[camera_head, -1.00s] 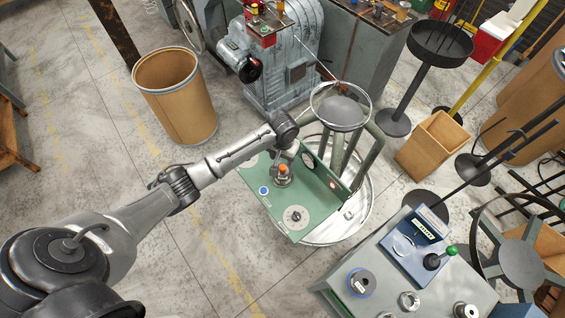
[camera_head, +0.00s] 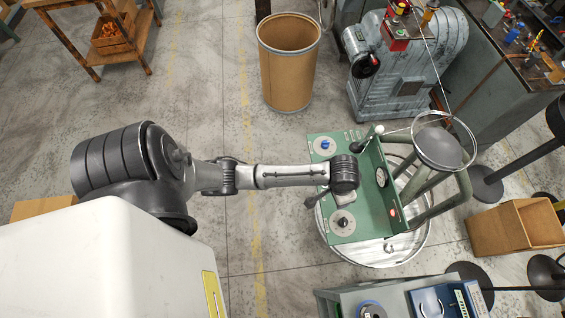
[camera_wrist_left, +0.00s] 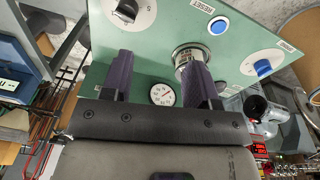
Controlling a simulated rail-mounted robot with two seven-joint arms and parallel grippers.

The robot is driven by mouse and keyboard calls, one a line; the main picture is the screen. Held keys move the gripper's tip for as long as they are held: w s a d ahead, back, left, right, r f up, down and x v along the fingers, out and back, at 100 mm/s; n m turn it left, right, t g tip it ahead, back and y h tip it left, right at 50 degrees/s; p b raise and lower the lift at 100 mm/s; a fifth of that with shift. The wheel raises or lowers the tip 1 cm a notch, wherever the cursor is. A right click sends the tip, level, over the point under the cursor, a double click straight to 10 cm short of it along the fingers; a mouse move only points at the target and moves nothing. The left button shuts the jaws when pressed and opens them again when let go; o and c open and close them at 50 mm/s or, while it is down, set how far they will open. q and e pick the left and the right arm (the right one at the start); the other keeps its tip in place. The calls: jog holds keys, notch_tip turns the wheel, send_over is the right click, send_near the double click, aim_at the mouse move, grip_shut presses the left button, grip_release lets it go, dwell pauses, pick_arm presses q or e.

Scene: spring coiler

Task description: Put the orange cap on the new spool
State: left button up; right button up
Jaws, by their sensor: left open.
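My left arm reaches in from the left in the head view, its wrist over the green control panel (camera_head: 325,225). In the left wrist view my left gripper (camera_wrist_left: 158,70) is open, with two dark fingers apart in front of the panel. A silver cylindrical fitting (camera_wrist_left: 188,54) on the panel shows partly behind the finger on the right. I see nothing between the fingers. I cannot make out the orange cap; the wrist may hide part of the panel. A dark spool-like part with a blue ring (camera_head: 371,310) is cut off at the bottom edge; I cannot tell whether it is the new spool.
A round wire hoop and dark disc (camera_head: 438,147) stand right of the panel. A brown drum (camera_head: 288,75), a grey motor machine (camera_head: 405,80) and a wooden box (camera_head: 515,230) surround it. The floor left of the panel is clear.

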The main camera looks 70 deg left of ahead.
pick_arm(q)
jog(key=s+d+r+m+t, duration=0.1)
jog(key=s+r, duration=0.1)
jog(key=s, duration=0.7)
jog(key=s+d+r+m+t, duration=0.1)
jog(key=s+r, duration=0.1)
jog(key=s, duration=0.8)
jog(key=shift+d, duration=0.15)
jog(key=shift+r, duration=0.1)
notch_tip(320, 180, up, 12)
jog(key=p, duration=1.2)
